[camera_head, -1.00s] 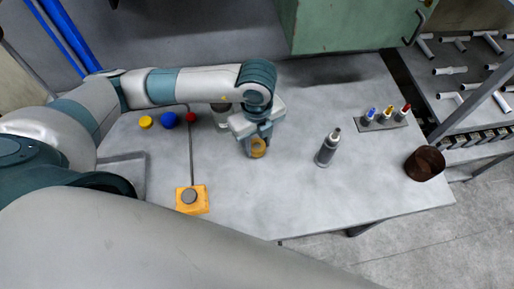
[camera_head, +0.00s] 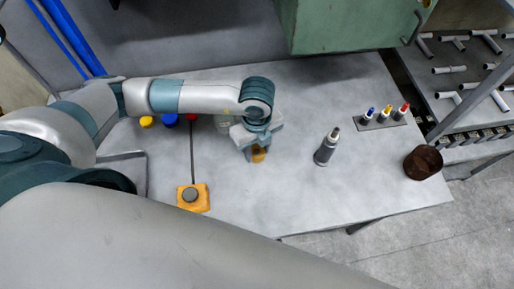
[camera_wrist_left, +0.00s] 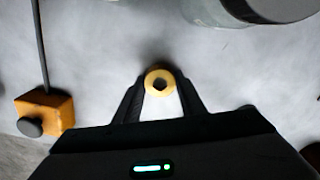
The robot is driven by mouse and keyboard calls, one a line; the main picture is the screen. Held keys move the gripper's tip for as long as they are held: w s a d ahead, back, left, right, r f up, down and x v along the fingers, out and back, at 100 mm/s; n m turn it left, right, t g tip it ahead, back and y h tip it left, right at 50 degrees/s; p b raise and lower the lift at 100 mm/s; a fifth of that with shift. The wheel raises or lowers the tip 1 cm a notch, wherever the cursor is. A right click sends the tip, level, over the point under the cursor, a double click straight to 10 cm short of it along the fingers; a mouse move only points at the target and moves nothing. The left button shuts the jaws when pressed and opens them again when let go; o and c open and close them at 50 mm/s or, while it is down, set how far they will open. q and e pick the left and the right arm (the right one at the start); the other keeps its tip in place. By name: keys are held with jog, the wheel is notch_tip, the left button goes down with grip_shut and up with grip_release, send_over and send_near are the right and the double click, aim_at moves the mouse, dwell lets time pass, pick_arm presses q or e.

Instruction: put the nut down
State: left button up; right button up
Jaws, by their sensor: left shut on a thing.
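The nut (camera_head: 258,155) is a small yellow-orange ring with a dark hole. In the head view it shows just below my left gripper (camera_head: 256,154), partly hidden by it. In the left wrist view the nut (camera_wrist_left: 159,83) sits between the two dark fingertips of my left gripper (camera_wrist_left: 160,88), which is shut on it. The nut is close over the grey table (camera_head: 290,200); I cannot tell whether it touches the surface. My right gripper is not in view.
An orange box with a grey button (camera_head: 192,197) stands to the left. A grey bottle (camera_head: 327,147) stands to the right. Farther right are a holder with coloured-tip pieces (camera_head: 384,118) and a brown cup (camera_head: 424,162). The front middle is clear.

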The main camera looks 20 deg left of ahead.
pick_arm(q)
jog(key=shift+f, duration=0.2)
jog(key=o, duration=1.1)
jog(key=shift+o, duration=0.2)
jog(key=shift+r+p, duration=0.35)
jog(key=shift+r, duration=0.3)
notch_tip(320, 180, up, 12)
jog(key=b, duration=0.3)
jog(key=shift+f, duration=0.2)
jog(key=shift+s+f, duration=0.1)
